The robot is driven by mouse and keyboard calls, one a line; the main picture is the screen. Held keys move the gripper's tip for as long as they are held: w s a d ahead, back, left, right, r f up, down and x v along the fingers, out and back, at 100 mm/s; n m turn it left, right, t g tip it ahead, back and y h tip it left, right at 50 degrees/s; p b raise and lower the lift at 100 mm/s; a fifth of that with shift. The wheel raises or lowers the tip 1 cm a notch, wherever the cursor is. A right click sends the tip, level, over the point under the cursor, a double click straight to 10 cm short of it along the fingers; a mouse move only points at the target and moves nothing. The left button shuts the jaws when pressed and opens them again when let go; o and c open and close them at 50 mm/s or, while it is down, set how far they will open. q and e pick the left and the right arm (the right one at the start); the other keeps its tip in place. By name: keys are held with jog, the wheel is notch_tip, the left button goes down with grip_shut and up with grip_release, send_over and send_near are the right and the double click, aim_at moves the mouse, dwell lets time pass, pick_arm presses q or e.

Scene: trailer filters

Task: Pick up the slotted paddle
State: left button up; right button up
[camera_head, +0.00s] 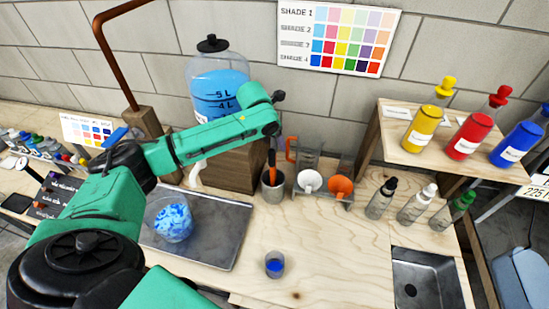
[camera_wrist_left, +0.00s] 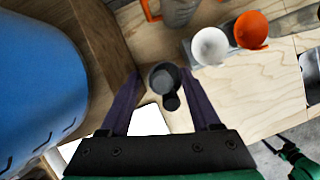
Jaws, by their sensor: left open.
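A narrow grey metal cup (camera_head: 272,185) stands on the wooden bench, with a thin upright tool with an orange-red part (camera_head: 271,158) in it. This looks like the paddle; its slotted end is hidden. My left gripper is above the cup, mostly hidden by its own wrist in the head view. In the left wrist view its open fingers (camera_wrist_left: 160,82) point at the cup (camera_wrist_left: 162,76) and a dark round end (camera_wrist_left: 171,103), which lie between them in the picture. I cannot tell whether they touch. A green and black part (camera_wrist_left: 295,158), apparently my right gripper, shows small at lower right.
Beside the cup, a rack holds a white funnel (camera_head: 309,181) and an orange funnel (camera_head: 341,187). The large blue-liquid tank (camera_head: 217,88) on its wooden stand is close on the left. A small blue cup (camera_head: 275,264) stands in front. Dropper bottles (camera_head: 381,199) stand at right.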

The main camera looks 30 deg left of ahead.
pick_arm(q)
jog(key=shift+w+d+f, duration=0.1)
jog(key=shift+w+f, duration=0.2)
jog(key=shift+f, duration=0.5)
jog(key=shift+s, duration=0.15)
jog(key=c, duration=0.5)
grip_shut()
pick_arm(e)
jog(key=shift+s+a+r, duration=0.35)
jog(key=shift+s, duration=0.05)
jog(key=shift+w+d, duration=0.2)
jog(key=shift+d, duration=0.05)
